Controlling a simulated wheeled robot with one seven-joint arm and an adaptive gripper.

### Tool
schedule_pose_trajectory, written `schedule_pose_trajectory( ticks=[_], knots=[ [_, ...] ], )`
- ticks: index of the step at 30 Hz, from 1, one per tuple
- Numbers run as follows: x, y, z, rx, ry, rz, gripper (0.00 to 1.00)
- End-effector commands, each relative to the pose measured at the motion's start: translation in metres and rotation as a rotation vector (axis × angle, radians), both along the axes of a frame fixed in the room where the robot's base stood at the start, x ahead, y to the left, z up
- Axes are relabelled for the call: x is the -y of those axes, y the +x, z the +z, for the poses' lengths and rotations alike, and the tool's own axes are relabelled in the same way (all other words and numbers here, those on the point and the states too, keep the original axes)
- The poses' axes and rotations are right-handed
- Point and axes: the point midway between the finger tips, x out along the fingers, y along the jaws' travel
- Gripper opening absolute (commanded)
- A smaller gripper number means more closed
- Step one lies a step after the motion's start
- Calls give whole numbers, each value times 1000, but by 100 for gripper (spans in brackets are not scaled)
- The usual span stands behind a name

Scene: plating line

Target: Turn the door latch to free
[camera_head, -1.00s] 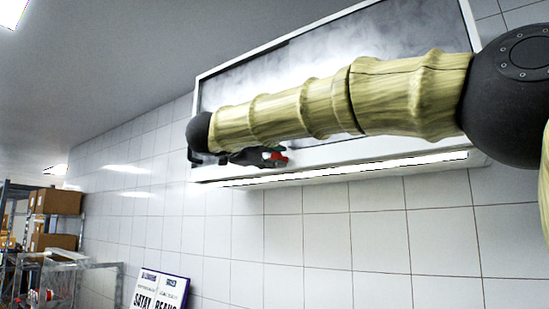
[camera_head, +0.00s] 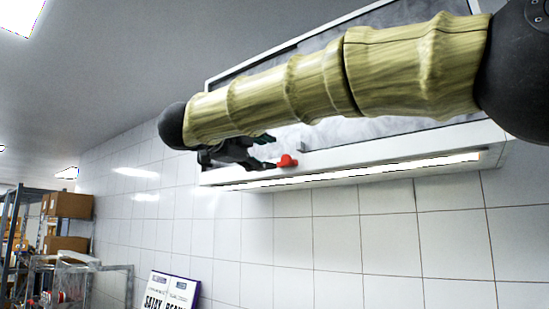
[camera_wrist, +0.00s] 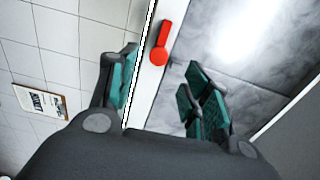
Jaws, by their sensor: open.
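The door latch (camera_head: 287,161) is a small red lever on the white lower frame of a wall cabinet with a grey, cloudy door (camera_head: 345,133). In the wrist view the red latch (camera_wrist: 160,44) shows whole, with a round hub and a straight handle, just beyond the fingertips. My gripper (camera_head: 262,152) is open and empty, just left of the latch in the head view. In the wrist view my gripper (camera_wrist: 160,75) has its teal-padded fingers spread, one on each side of the latch's line. I cannot tell whether a finger touches it.
A lit strip (camera_head: 350,171) runs along the cabinet's underside. White wall tiles (camera_head: 340,235) lie below. A sign (camera_head: 172,291) stands at the lower left, and shelves with cardboard boxes (camera_head: 70,205) are at the far left. The space below the cabinet is clear.

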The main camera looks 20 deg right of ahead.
Motion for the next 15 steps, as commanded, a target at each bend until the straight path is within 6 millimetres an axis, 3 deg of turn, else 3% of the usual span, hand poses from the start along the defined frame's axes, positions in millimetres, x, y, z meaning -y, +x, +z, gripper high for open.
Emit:
schedule_pose_trajectory(
  ticks=[6,15],
  knots=[
    [-24,-18,0,-1,-1,1,48],
    [-32,-25,0,-1,-1,-1,48]
  ],
)
